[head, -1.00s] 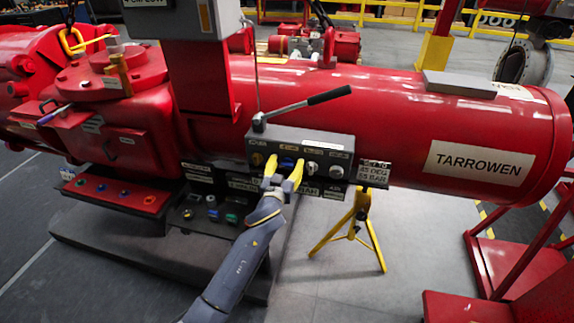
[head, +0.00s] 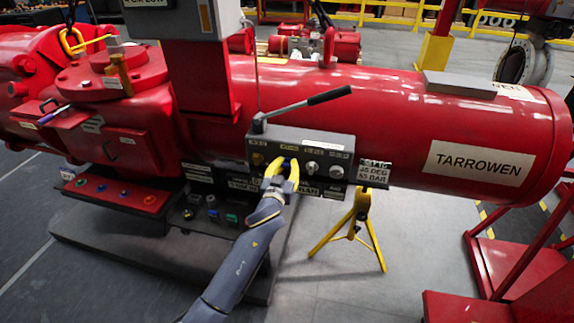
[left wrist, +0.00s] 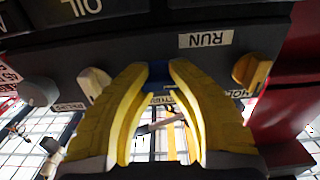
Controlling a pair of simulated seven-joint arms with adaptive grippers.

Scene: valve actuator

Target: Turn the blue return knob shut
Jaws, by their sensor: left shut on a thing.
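The blue return knob (left wrist: 157,76) shows in the left wrist view between the tips of my yellow fingers, on the dark valve block. In the head view only a small bit of blue (head: 288,162) shows behind the fingers. My left gripper (head: 281,167) is shut on the knob, one finger on each side; it also shows in the left wrist view (left wrist: 155,72). The fingers hide most of the knob, so its pointer direction cannot be read. My right gripper is in neither view.
A gold knob (left wrist: 252,70) and a white knob (left wrist: 93,82) flank the fingers closely, with a grey knob (left wrist: 38,92) beyond. A black-handled lever (head: 310,101) stands over the block (head: 322,147). A yellow stand (head: 362,205) is to the right below.

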